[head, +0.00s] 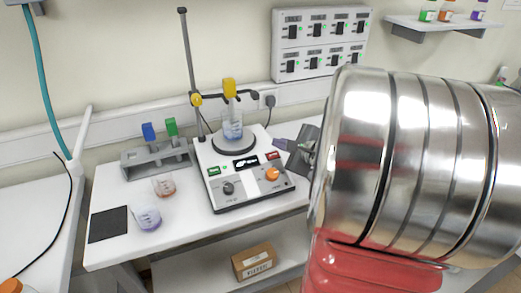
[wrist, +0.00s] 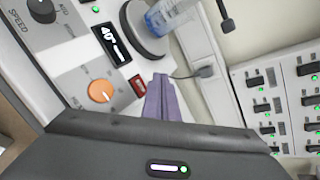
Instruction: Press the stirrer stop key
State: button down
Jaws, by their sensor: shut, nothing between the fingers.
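The stirrer (head: 242,201) is a white box with a dark-edged front panel, standing on the white bench. A red key (head: 272,156) sits at the right of its small display, and a green key (head: 213,171) at the left. The red key also shows in the wrist view (wrist: 138,86), just left of my fingertips. My gripper (head: 277,143) is shut and empty, with its purple fingers at the right edge of the stirrer, close to the red key. The fingers also show in the wrist view (wrist: 158,80). I cannot tell their height above the panel.
A beaker (head: 232,126) stands on the stirrer's round plate, beneath a clamp on a tall rod (head: 188,50). A dark knob (head: 228,188) and an orange knob (head: 272,174) are on the panel. Left are a grey rack (head: 158,163) and two small beakers. A switch panel (head: 318,42) is on the wall.

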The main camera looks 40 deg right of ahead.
jog(key=shift+w+d+f, duration=0.1)
jog(key=shift+w+f, duration=0.2)
jog(key=shift+f, duration=0.55)
jog(key=shift+w+d+f, duration=0.1)
jog(key=shift+w+f, duration=0.2)
jog(key=shift+f, duration=0.5)
jog(key=shift+w+d+f, duration=0.1)
jog(key=shift+w+f, duration=0.1)
jog(key=shift+f, duration=0.5)
dwell(1.7)
dwell(0.4)
jog(key=shift+s+r, duration=0.3)
jog(key=shift+r, duration=0.45)
jog(key=r, duration=0.1)
jog(key=s+r, duration=0.1)
jog(key=r, duration=0.2)
jog(key=shift+s+a+r, duration=0.3)
jog(key=shift+a+r, duration=0.05)
dwell(0.9)
